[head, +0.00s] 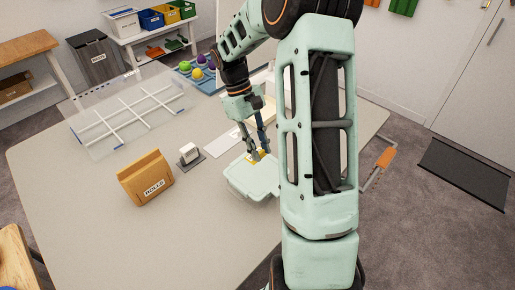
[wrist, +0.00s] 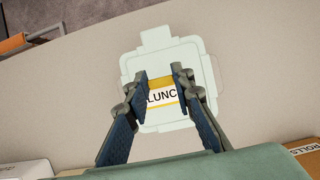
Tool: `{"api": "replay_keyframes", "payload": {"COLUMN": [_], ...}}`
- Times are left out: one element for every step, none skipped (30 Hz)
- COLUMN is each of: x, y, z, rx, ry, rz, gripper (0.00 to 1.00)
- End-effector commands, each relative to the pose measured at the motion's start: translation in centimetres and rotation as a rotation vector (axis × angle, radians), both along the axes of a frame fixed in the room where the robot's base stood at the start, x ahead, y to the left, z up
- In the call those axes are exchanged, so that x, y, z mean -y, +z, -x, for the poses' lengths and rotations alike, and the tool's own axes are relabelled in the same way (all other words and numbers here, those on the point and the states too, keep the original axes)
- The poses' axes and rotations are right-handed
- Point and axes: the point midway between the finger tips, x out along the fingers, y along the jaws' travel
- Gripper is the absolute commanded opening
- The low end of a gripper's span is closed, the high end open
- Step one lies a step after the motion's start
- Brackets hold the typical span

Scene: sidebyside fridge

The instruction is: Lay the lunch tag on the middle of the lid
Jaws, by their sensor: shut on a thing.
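The lunch tag (wrist: 162,96) is a small white card with yellow bands and the letters "LUNC" showing; its right end is hidden by a finger. My gripper (wrist: 161,92) is shut on the tag by its left and right edges. The pale mint lid (wrist: 165,58) of the lunch box lies below the tag in the wrist view, and the tag appears over its middle. In the head view my gripper (head: 257,156) is over the far part of the box lid (head: 250,180), with a bit of yellow tag at the fingertips. I cannot tell whether the tag touches the lid.
A tan "ROLLS" bag (head: 146,180) and a small white block on a dark pad (head: 189,155) stand left of the box. A clear divided panel (head: 125,110) lies farther back left. Bare table is free in front of the bag.

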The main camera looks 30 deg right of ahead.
Motion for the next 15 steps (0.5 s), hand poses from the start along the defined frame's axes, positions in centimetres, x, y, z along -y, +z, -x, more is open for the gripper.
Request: {"api": "replay_keyframes", "payload": {"x": [0.0, 0.0, 0.0, 0.0, 0.0, 0.0, 0.0, -0.1, -0.1, -0.1, -0.1, -0.1, -0.1, -0.1, -0.1], "y": [0.0, 0.0, 0.0, 0.0, 0.0, 0.0, 0.0, 0.1, 0.1, 0.1, 0.0, -0.4, -0.5, -0.7, -1.0], "z": [0.0, 0.0, 0.0, 0.0, 0.0, 0.0, 0.0, 0.0, 0.0, 0.0, 0.0, 0.0, 0.0, 0.0, 0.0], "rx": [0.0, 0.0, 0.0, 0.0, 0.0, 0.0, 0.0, 0.0, 0.0, 0.0, 0.0, 0.0, 0.0, 0.0, 0.0], "ry": [0.0, 0.0, 0.0, 0.0, 0.0, 0.0, 0.0, 0.0, 0.001, 0.001, 0.0, 0.0, 0.0, 0.0, 0.0], "rz": [0.0, 0.0, 0.0, 0.0, 0.0, 0.0, 0.0, 0.0, 0.0, 0.0, 0.0, -0.001, -0.001, -0.001, -0.001], "gripper": [0.05, 0.05, 0.05, 0.05, 0.05, 0.05, 0.05, 0.05, 0.05, 0.05, 0.05, 0.05, 0.05, 0.05, 0.05]}}
